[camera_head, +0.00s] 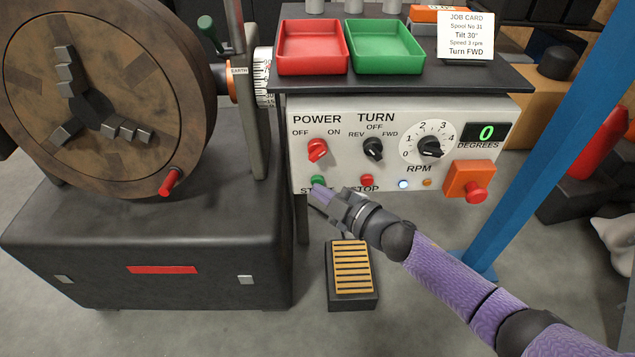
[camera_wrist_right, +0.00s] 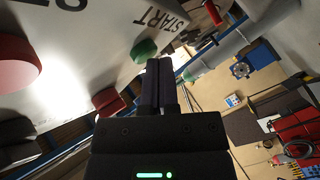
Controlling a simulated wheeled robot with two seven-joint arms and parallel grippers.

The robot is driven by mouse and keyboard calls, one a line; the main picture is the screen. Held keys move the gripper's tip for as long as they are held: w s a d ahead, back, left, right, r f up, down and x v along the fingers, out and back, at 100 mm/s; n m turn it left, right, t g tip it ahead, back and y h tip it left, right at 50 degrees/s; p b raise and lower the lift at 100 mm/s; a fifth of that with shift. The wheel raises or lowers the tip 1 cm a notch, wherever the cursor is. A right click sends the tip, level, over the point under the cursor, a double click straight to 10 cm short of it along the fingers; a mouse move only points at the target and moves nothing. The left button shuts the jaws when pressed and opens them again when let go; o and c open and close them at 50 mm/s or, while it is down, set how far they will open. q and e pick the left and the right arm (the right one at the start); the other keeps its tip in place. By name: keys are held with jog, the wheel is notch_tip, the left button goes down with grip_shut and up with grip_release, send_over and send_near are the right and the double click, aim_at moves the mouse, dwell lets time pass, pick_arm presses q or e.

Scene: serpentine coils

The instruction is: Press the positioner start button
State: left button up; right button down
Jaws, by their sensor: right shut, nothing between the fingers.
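The green start button (camera_head: 318,181) sits at the lower left of the pale control panel (camera_head: 340,170), with the START label below it partly hidden by my gripper. My right gripper (camera_head: 317,194) is shut and empty, its fingertips just below and in front of the button. In the right wrist view the green button (camera_wrist_right: 143,50) lies just beyond and slightly left of the closed fingertips (camera_wrist_right: 157,66). I cannot tell whether they touch it. My left gripper is not in view.
The red stop button (camera_head: 366,181) is close by on the right. A red mushroom button on an orange box (camera_head: 470,182) is at the panel's right end. A positioner with a round chuck (camera_head: 105,110) stands left. A foot pedal (camera_head: 352,270) is on the floor; a blue post (camera_head: 545,140) rises at right.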

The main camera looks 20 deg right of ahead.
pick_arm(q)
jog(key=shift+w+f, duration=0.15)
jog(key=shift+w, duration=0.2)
pick_arm(e)
jog(key=shift+w+d, duration=0.1)
jog(key=shift+w, duration=0.1)
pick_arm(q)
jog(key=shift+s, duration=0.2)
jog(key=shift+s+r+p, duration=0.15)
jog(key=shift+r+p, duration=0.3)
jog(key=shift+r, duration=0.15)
pick_arm(e)
jog(key=shift+s+a, duration=0.25)
jog(key=shift+s, duration=0.6)
pick_arm(q)
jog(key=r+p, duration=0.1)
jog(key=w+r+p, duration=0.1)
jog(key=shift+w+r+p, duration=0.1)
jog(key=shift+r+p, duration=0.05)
jog(key=shift+p, duration=0.15)
pick_arm(e)
jog(key=s, duration=0.2)
jog(key=s+a, duration=0.1)
jog(key=s, duration=0.2)
jog(key=shift+a, duration=0.2)
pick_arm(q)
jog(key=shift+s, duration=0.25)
